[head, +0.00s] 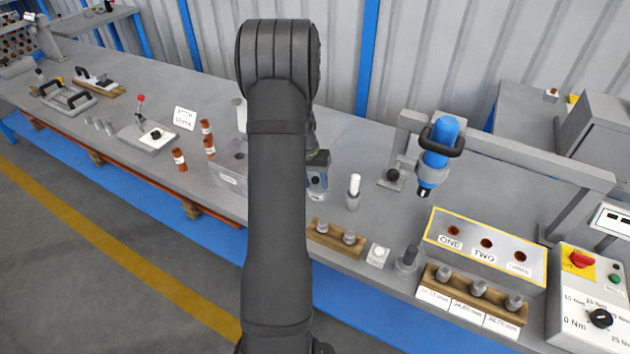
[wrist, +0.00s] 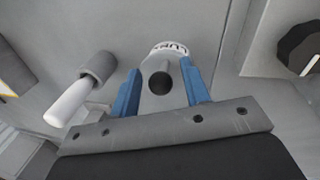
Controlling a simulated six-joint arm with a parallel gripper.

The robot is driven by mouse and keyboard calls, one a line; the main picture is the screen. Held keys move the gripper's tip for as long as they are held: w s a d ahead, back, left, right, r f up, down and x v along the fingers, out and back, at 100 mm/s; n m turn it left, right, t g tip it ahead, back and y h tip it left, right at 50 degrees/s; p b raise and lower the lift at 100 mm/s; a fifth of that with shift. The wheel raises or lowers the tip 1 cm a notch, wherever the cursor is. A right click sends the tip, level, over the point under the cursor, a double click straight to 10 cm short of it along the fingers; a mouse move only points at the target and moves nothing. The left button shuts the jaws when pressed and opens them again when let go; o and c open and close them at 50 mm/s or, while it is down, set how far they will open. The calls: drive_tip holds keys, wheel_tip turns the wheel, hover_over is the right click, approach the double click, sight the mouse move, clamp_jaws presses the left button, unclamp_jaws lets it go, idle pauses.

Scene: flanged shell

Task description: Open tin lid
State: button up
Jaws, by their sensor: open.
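My gripper (wrist: 160,74) has two blue fingers, set apart on either side of a grey rounded body (wrist: 151,103) with a dark round knob or hole on it. A white band with dark lettering (wrist: 170,48), partly cut off, shows at its far side; this looks like the tin and its lid. I cannot tell whether the fingers touch it. In the head view my gripper (head: 317,184) points down at the bench behind my arm. The tin is not clearly seen there, and its lower part is hidden in the wrist view.
A white-handled tool in a grey collar (head: 353,192) stands close on the right; in the wrist view it (wrist: 80,95) is on the left. A grey clear-sided box (head: 230,165) is left of my arm. A blue tool (head: 438,150) hangs to the right. Wooden peg blocks (head: 335,240) line the front.

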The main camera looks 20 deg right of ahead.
drive_tip(key=shift+f, duration=0.15)
clamp_jaws()
